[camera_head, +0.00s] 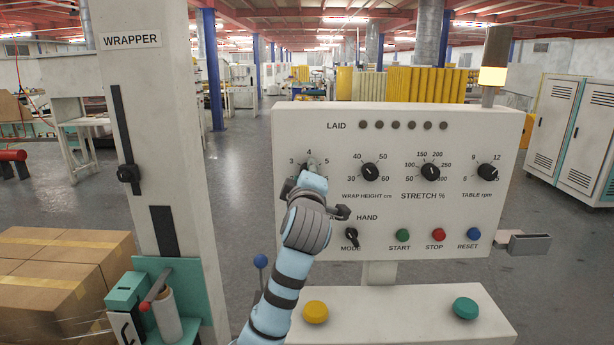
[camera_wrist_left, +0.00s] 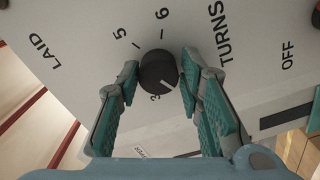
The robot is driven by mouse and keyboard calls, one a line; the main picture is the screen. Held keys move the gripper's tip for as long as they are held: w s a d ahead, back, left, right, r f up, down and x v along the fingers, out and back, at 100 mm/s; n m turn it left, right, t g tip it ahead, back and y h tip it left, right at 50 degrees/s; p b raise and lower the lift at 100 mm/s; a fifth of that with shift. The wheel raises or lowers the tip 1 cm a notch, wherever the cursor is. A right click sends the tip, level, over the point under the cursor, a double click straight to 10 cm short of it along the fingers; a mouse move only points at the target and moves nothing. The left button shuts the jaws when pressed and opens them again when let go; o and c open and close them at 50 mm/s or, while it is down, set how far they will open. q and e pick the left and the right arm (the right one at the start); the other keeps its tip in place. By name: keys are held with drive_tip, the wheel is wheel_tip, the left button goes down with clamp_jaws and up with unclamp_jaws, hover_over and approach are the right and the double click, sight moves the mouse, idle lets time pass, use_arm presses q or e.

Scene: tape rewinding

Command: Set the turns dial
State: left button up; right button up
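The turns dial (camera_wrist_left: 157,72) is a round black knob on the pale panel, beside the word TURNS in the left wrist view. A white mark on it points to the lower right there; the number it meets is not readable. In the head view my gripper mostly hides the dial, with 3, 4 and 5 showing around it. My left gripper (camera_wrist_left: 159,80) has one teal-padded finger on each side of the dial, very close to it. I cannot tell whether both pads touch it. In the head view my left gripper (camera_head: 309,178) is at the panel's left. My right gripper is not in view.
The panel also carries the wrap height dial (camera_head: 370,172), stretch dial (camera_head: 430,172), table dial (camera_head: 487,172) and mode switch (camera_head: 352,239). Start (camera_head: 403,235), stop (camera_head: 438,235) and reset (camera_head: 474,234) buttons sit lower. A wrapper column (camera_head: 160,100) stands left, with cartons (camera_head: 60,285) beside it.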

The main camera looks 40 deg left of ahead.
use_arm(q)
drive_tip(key=shift+o, duration=0.9)
drive_tip(key=v, duration=1.2)
